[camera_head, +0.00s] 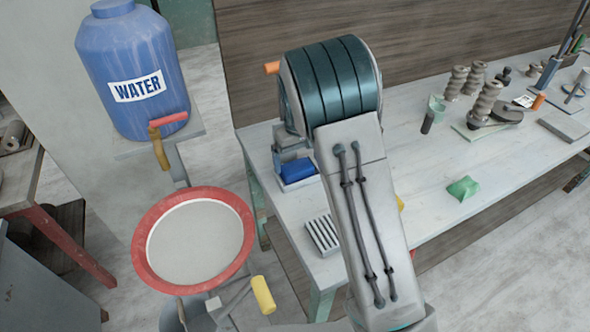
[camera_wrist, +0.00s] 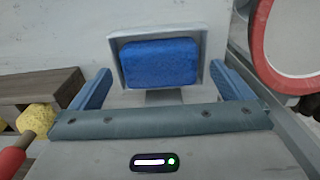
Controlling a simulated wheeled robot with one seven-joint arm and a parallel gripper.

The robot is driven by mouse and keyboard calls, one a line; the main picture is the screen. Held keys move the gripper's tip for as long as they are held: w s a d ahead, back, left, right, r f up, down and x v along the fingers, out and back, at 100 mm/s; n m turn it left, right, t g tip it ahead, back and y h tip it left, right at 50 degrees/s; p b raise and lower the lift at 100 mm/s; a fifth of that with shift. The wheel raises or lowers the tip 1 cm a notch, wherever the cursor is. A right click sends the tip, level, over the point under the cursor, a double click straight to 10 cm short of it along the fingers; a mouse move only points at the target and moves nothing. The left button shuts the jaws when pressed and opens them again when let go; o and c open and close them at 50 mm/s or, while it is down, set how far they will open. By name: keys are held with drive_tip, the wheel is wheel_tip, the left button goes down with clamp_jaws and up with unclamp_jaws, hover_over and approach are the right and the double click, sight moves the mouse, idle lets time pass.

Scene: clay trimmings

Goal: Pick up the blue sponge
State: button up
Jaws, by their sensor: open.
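The blue sponge (camera_wrist: 158,63) lies in a shallow pale tray (camera_wrist: 117,66) in the wrist view, straight ahead of my gripper. In the head view the blue sponge (camera_head: 298,170) shows at the table's left end, partly hidden by my arm. My gripper (camera_wrist: 164,88) is open, with one blue finger on each side of the tray's near part. The sponge is beyond the fingertips, and nothing is between the fingers except the tray's near edge below. In the head view my gripper (camera_head: 290,157) is mostly hidden behind my arm.
A ribbed grey block (camera_head: 323,235) lies near the table's front edge. A green crumpled piece (camera_head: 463,188) and several clay pieces stand farther right. A red-rimmed basin (camera_head: 150,225) and a blue water container (camera_head: 130,70) stand left of the table (camera_head: 420,160).

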sight(297, 171)
drive_tip(key=shift+f, duration=1.3)
drive_tip(key=c, duration=0.9)
